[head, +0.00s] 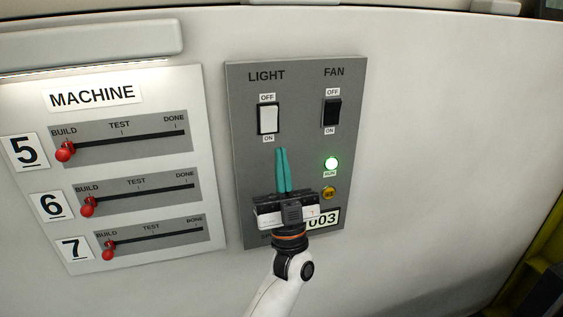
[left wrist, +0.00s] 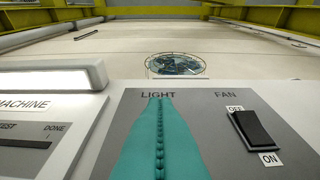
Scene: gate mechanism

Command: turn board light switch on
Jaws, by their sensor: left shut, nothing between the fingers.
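The grey board (head: 304,80) carries a white light switch (head: 268,119) under the word LIGHT, with OFF above it and ON below it. My left gripper (head: 282,150) is shut and empty, its teal fingers pointing up just below the light switch. I cannot tell whether the fingertips touch the board. In the left wrist view, the teal fingers (left wrist: 160,140) are pressed together and hide the light switch. The black fan switch (head: 332,113) is right of the light switch and also shows in the left wrist view (left wrist: 254,132). My right gripper is not in view.
A green lit lamp (head: 331,164) and a yellow button (head: 329,194) sit low on the board's right side. The machine panel (head: 130,120) with red sliders stands to the left. A lit bar lamp (head: 90,45) hangs above that panel. The wall right of the board is clear.

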